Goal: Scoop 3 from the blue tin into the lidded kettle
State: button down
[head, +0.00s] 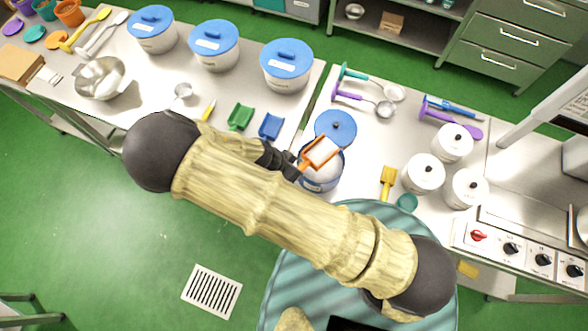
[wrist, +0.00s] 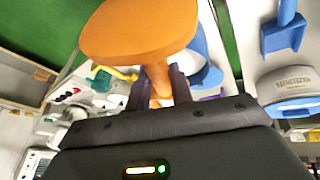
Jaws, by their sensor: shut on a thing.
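My gripper (head: 287,160) is shut on the handle of an orange scoop (head: 316,158), which also shows large in the wrist view (wrist: 140,30). In the head view the scoop holds white material and is over the open blue tin (head: 318,184), which has white contents. I cannot tell whether the scoop touches the tin. A round blue lid (head: 336,124) lies on the counter behind the tin. No lidded kettle can be made out; a metal vessel at the far right edge is cut off.
Blue-lidded tubs (head: 288,70) stand at the back left. Green and blue scoops (head: 240,117) lie left of the tin. A yellow scoop (head: 388,182), white canisters (head: 422,174) and the stove controls (head: 511,249) are to the right. My arm covers the counter's front.

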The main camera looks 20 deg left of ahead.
jog(key=shift+s+a+r, duration=0.1)
jog(key=shift+s+r, duration=0.1)
jog(key=shift+r, duration=1.1)
jog(key=shift+s, duration=0.1)
dwell(0.7)
